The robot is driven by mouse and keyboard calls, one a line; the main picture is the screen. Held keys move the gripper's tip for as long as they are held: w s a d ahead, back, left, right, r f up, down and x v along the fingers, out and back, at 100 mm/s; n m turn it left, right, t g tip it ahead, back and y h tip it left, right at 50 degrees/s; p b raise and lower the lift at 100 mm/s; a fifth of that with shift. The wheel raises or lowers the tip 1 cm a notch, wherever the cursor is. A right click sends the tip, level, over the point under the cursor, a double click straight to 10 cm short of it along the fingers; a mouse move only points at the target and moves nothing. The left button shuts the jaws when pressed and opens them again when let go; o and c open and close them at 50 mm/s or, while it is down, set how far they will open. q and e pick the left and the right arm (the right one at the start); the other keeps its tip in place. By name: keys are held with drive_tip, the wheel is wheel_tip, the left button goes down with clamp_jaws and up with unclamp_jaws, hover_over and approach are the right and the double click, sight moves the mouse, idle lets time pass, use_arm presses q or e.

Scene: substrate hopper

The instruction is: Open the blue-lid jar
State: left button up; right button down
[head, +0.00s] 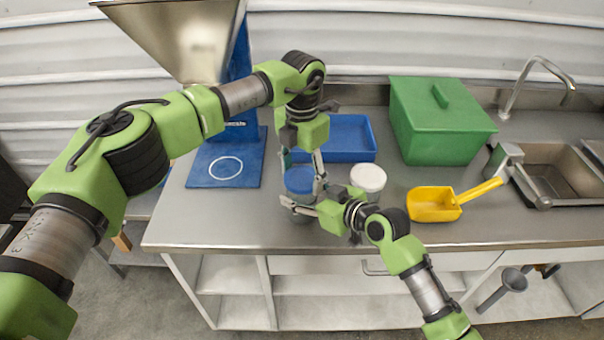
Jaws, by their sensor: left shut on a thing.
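The blue-lid jar (299,214) stands on the steel counter, mostly hidden by my grippers. Its blue lid (299,180) sits at the jar's top; I cannot tell whether there is a gap under it. My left gripper (302,174) comes down from above and is shut on the blue lid, with a finger on each side. My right gripper (306,206) reaches in from the right at the height of the jar's body. One finger crosses in front of the jar; the other is hidden, so its grip on the jar is unclear.
A white-lid jar (368,177) stands just right of the blue-lid jar. A blue tray (350,136) lies behind, with a green lidded bin (437,125) to its right. A yellow scoop (434,204) and a sink (556,180) are at the right. A hopper (186,38) on a blue stand is at left.

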use_arm(q)
drive_tip(key=n, duration=0.5)
use_arm(e)
drive_tip(key=shift+f, duration=0.15)
use_arm(q)
drive_tip(key=n, duration=1)
drive_tip(key=shift+n, duration=0.3)
drive_tip(key=n, duration=0.6)
drive_tip(key=shift+r, duration=0.2)
drive_tip(key=shift+r, duration=0.95)
